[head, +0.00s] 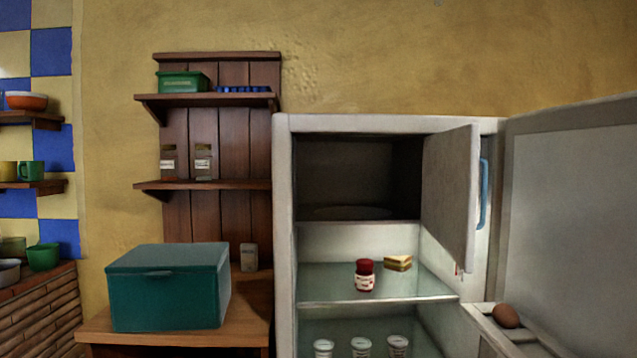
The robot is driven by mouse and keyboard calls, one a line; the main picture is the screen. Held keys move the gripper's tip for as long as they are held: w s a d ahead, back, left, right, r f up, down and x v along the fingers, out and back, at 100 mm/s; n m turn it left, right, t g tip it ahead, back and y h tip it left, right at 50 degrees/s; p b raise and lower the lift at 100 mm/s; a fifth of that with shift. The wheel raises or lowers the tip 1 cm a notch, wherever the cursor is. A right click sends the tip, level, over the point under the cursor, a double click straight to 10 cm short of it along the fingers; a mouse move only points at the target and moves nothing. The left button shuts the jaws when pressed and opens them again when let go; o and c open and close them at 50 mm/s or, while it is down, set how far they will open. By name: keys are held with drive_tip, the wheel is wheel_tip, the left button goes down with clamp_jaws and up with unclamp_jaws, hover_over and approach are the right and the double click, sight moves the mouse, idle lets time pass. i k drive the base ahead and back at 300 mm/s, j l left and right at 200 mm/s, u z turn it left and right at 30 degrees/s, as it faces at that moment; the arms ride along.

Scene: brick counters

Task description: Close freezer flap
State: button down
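The freezer flap (449,195) is a pale grey panel at the top right of the fridge. It stands open, swung outward from the right side of the freezer compartment (357,175). A blue handle (483,194) shows on the flap's right side. The compartment is dark inside, with a faint rounded shape at its floor that I cannot identify. The fridge (284,240) is white, and its main door (572,215) stands wide open to the right. My gripper is not in view.
Below the freezer, a glass shelf (330,285) holds a red-lidded jar (364,276) and a sandwich (398,263). Several jars stand lower down. An egg (505,316) sits in the main door's rack. A teal box (170,287) stands on a wooden counter (245,318) at left.

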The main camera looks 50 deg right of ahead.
sight(452, 159)
drive_tip(key=z, duration=1.8)
